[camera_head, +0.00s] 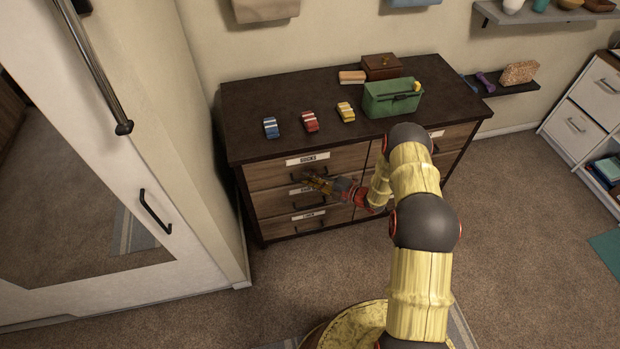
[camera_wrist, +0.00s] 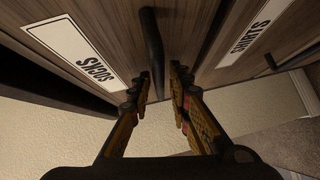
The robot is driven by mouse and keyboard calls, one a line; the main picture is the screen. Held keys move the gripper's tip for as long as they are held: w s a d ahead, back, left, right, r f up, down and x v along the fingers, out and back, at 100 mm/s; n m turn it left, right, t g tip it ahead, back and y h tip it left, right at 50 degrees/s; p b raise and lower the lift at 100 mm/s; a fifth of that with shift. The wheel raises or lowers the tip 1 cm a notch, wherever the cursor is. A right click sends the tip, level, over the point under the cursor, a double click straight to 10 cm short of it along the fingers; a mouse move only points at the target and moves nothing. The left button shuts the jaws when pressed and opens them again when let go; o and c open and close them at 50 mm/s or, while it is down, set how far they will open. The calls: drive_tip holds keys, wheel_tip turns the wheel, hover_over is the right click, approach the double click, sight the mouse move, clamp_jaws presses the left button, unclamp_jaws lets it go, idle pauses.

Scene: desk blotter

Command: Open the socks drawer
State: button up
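The socks drawer (camera_head: 268,176) is the top left drawer of a dark-topped wooden dresser, under a white SOCKS label (camera_head: 307,159). It looks shut. The label also shows at the left of the wrist view (camera_wrist: 78,50). The drawer's dark bar handle (camera_wrist: 152,45) shows between my fingertips in the wrist view. My gripper (camera_head: 312,182) is in front of this drawer. In the wrist view my gripper (camera_wrist: 160,82) has its fingers apart on either side of the handle, with a visible gap to the right finger. Whether either finger touches the handle is unclear.
The SHIRTS drawer (camera_wrist: 262,25) is beside the socks drawer in the wrist view, below it on the dresser. A white mirrored wardrobe (camera_head: 165,195) stands left. Carpet (camera_head: 520,230) is open at right.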

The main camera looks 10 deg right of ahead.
clamp_jaws()
idle(0.6)
